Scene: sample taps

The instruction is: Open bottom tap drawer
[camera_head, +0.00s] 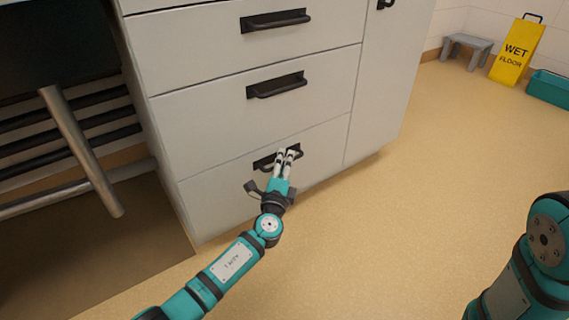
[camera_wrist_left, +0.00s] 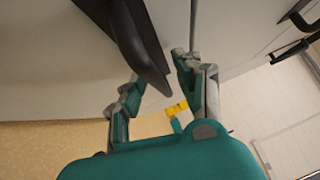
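The bottom drawer (camera_head: 220,195) is the lowest front of a light grey cabinet. It looks shut, its front level with the drawers above. Its black bar handle (camera_head: 263,163) shows in the head view, its right part partly covered by my left gripper (camera_head: 287,152). In the left wrist view, the dark handle (camera_wrist_left: 137,40) reaches down between the parted fingers of my left gripper (camera_wrist_left: 158,70). The fingers look open, with gaps beside the handle; contact cannot be told. My right gripper is out of view; only part of my right arm shows at lower right.
Two more drawers with black handles, the middle handle (camera_head: 276,85) and the upper handle (camera_head: 275,20), are above. A dark rack with metal legs (camera_head: 80,150) stands left. A grey stool (camera_head: 467,48), yellow wet-floor sign (camera_head: 515,52) and teal bin (camera_head: 548,88) stand far right. The floor between is clear.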

